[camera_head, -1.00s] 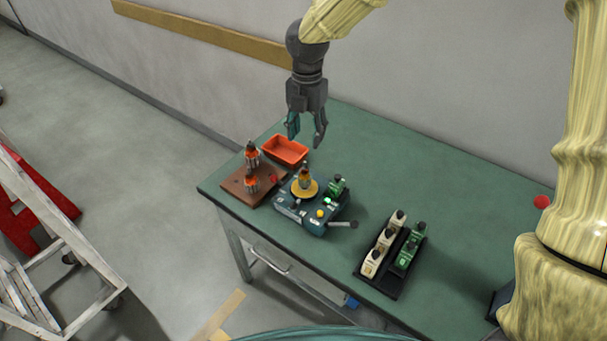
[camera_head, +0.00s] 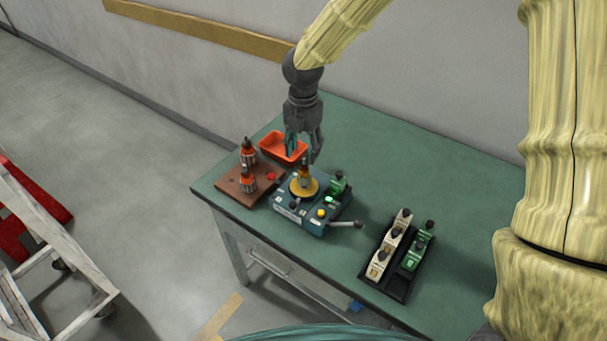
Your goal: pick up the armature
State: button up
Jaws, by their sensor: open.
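One armature (camera_head: 304,176) stands upright on the yellow disc (camera_head: 311,190) of a blue-grey winding machine (camera_head: 300,212). Two more armatures, one at the back (camera_head: 248,150) and one in front (camera_head: 248,181), stand upright on a brown wooden board (camera_head: 229,185) at the left of the table. My gripper (camera_head: 303,158) points down with its fingers apart and nothing between them. It hangs over the machine, close above the armature on the disc, and its fingers partly cover the orange tray (camera_head: 272,142) behind. Whether a fingertip touches the armature's top I cannot tell.
The green table (camera_head: 440,165) is clear at the back and right. A lever (camera_head: 346,224) sticks out from the machine's right side. The wall is close behind the table.

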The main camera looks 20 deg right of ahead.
aim_at(304, 164)
jog(key=shift+s+f+p, duration=0.2)
jog(key=shift+f+p, duration=0.15)
jog(key=shift+f, duration=0.25)
jog(key=shift+d+f+p, duration=0.1)
jog(key=shift+f+p, duration=0.55)
jog(key=shift+f, duration=1.5)
grip_shut()
